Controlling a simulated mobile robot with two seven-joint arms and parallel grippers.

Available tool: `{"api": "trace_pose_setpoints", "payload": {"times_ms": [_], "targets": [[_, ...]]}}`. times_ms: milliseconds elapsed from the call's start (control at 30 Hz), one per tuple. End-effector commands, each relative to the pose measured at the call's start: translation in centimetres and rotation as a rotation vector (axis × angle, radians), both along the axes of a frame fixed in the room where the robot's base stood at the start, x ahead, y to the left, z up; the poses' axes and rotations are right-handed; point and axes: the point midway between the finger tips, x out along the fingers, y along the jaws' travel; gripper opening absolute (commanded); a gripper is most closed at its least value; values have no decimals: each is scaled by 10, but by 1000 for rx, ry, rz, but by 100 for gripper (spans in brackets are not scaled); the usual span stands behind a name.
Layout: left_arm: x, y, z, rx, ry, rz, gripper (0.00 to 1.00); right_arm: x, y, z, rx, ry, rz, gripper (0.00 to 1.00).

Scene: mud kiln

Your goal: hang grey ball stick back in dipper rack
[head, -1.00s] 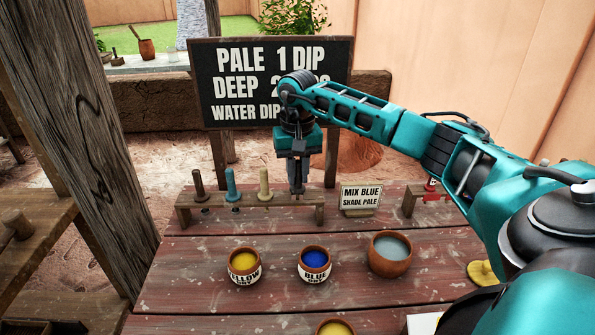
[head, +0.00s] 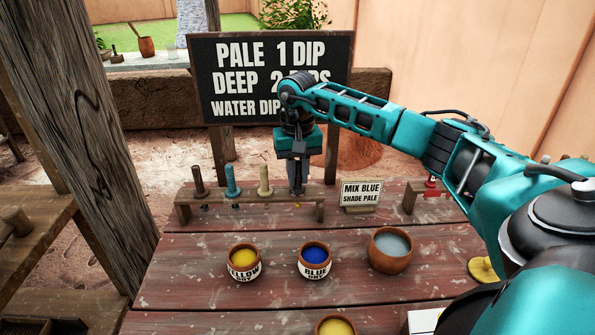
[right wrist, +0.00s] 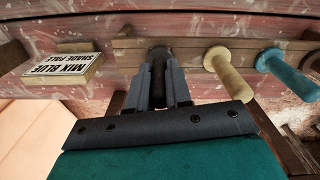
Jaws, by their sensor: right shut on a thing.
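The wooden dipper rack (head: 250,205) stands at the back of the table. My right gripper (head: 298,172) is above the rack's right part, pointing down, shut on a dark grey stick (head: 298,187). In the right wrist view, the grey stick (right wrist: 159,56) is upright between the two fingers and meets the rack (right wrist: 190,60). Its lower end is hidden, so I cannot tell how deep it sits. A brown stick (head: 198,180), a teal stick (head: 232,180) and a cream stick (head: 264,180) stand in the rack to its left. My left gripper is not in view.
A yellow bowl (head: 243,274), a blue bowl (head: 314,273) and a grey-water bowl (head: 390,262) stand in front of the rack. A small "Mix blue" sign (head: 361,193) stands just right of it. A large dark sign (head: 225,110) is behind. A wooden post (head: 85,130) rises at left.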

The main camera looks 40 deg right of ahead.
Motion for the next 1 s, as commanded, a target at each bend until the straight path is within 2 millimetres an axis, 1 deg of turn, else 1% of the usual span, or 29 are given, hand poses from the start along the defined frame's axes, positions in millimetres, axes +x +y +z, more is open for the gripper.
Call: {"api": "trace_pose_setpoints", "payload": {"times_ms": [100, 300, 333, 400, 633, 800, 1000], "targets": [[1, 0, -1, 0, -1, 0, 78, 0, 0, -3, 0, 0, -1, 0], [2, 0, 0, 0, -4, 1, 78, 0, 0, -3, 0, -1, -1, 0], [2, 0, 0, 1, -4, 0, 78, 0, 0, -3, 0, -1, -1, 20], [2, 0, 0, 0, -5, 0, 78, 0, 0, -3, 0, -1, -1, 27], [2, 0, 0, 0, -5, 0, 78, 0, 0, -3, 0, -1, -1, 49], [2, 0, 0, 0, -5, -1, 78, 0, 0, -3, 1, -1, -1, 49], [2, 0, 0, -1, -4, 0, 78, 0, 0, -3, 0, 0, 0, 68]]}}
